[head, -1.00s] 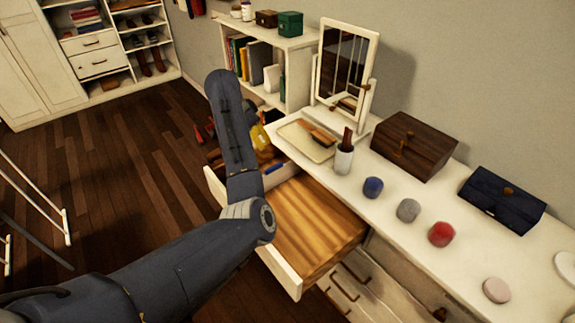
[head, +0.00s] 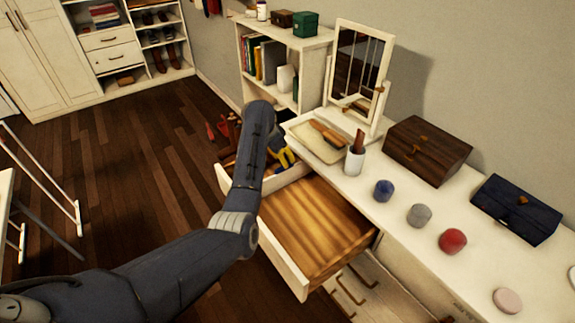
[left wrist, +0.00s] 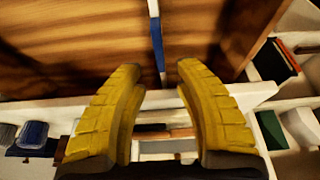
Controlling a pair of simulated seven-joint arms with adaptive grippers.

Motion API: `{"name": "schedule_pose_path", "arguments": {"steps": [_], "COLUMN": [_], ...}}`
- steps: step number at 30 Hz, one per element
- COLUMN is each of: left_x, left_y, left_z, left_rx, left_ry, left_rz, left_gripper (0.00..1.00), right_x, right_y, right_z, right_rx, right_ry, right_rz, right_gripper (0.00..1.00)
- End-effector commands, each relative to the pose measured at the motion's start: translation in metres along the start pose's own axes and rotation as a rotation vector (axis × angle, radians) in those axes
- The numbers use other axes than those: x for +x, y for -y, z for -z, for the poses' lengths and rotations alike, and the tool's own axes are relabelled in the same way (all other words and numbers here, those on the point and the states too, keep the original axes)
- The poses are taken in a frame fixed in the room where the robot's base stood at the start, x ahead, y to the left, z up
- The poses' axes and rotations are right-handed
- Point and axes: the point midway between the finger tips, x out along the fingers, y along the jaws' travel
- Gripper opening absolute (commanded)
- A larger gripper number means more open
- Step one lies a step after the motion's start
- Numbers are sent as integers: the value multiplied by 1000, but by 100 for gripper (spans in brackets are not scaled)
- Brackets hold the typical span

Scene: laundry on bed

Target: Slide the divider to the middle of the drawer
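The pulled-out drawer (head: 222,177) has a wood-grain bottom and white walls. The divider (head: 288,178) shows in the head view as a pale bar across the drawer, well toward its far-left end. In the left wrist view the divider (left wrist: 156,38) is a thin white and blue strip seen nearly edge-on. My left gripper (head: 285,157) is over the drawer's far part, partly hidden by my arm. In the left wrist view its yellow fingers (left wrist: 159,70) are wide apart, with the divider's strip in line with the gap. I cannot tell any contact. My right gripper is out of view.
The white dresser top (head: 400,238) beside the drawer holds a mirror (head: 357,62), a tray (head: 313,140), a brush cup (head: 354,162), several small round items and two boxes. A low bookshelf (head: 285,40) stands beyond.

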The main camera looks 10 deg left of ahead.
Motion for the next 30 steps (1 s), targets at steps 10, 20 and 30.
{"name": "schedule_pose_path", "arguments": {"steps": [10, 20, 30], "left_x": [40, 51, 51], "left_y": [0, 0, 0], "left_z": [0, 0, 0], "left_rx": [1, 0, 0], "left_ry": [1, 0, 0], "left_rz": [-1, 0, 1], "left_gripper": [33, 33, 25], "right_x": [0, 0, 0], "right_y": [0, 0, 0], "right_z": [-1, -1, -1], "right_rx": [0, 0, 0], "right_ry": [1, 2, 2], "right_rz": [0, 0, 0], "right_gripper": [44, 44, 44]}}
